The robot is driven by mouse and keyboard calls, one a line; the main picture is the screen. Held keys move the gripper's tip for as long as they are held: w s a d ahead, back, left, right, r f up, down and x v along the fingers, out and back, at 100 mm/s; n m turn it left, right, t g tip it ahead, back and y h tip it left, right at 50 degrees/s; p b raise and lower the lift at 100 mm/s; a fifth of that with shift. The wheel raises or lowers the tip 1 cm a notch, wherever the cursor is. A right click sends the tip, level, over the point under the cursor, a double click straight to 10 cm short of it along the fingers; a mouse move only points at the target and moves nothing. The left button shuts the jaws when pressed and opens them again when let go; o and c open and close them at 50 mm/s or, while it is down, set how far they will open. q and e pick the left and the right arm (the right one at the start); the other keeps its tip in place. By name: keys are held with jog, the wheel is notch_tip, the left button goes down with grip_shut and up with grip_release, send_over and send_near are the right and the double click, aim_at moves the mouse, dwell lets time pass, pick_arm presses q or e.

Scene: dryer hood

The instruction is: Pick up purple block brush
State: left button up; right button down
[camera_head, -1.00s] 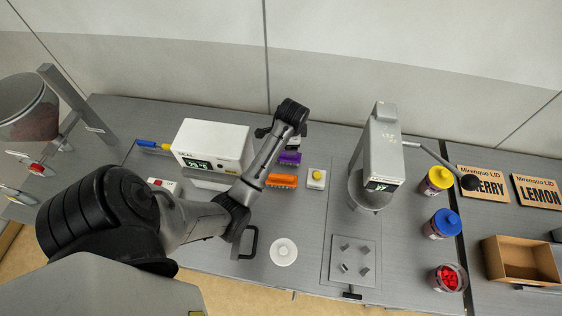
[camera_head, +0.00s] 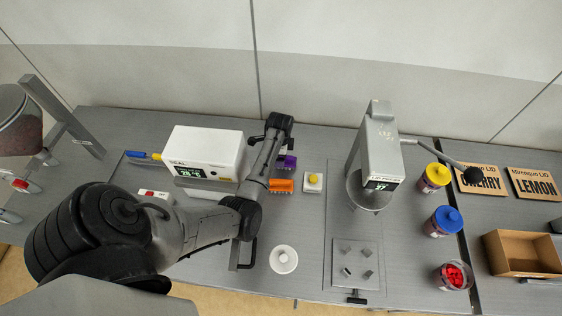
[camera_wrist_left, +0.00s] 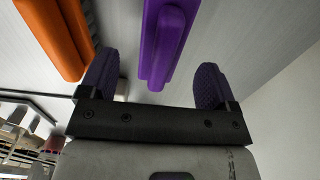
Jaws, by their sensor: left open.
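The purple block brush (camera_head: 287,163) lies on the grey table, to the right of the white box with a display. In the head view my arm covers part of it. In the left wrist view the purple brush (camera_wrist_left: 163,42) is a long purple bar reaching down between my fingers, with visible gaps at both sides. My left gripper (camera_wrist_left: 156,84) is open and empty, its two dark fingertips on either side of the brush's line. In the head view my left wrist is just beyond the brush, and the fingers are hidden. My right gripper is not in view.
An orange block brush (camera_head: 283,186) lies just in front of the purple one; it is left of the fingers in the wrist view. A white box with a display (camera_head: 203,154) stands to the left. A yellow-button box (camera_head: 313,182) and a metal machine (camera_head: 379,150) are to the right.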

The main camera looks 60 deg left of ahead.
pick_arm(q)
jog(key=shift+w+f, duration=0.15)
jog(key=shift+f, duration=2.55)
jog(key=c, duration=1)
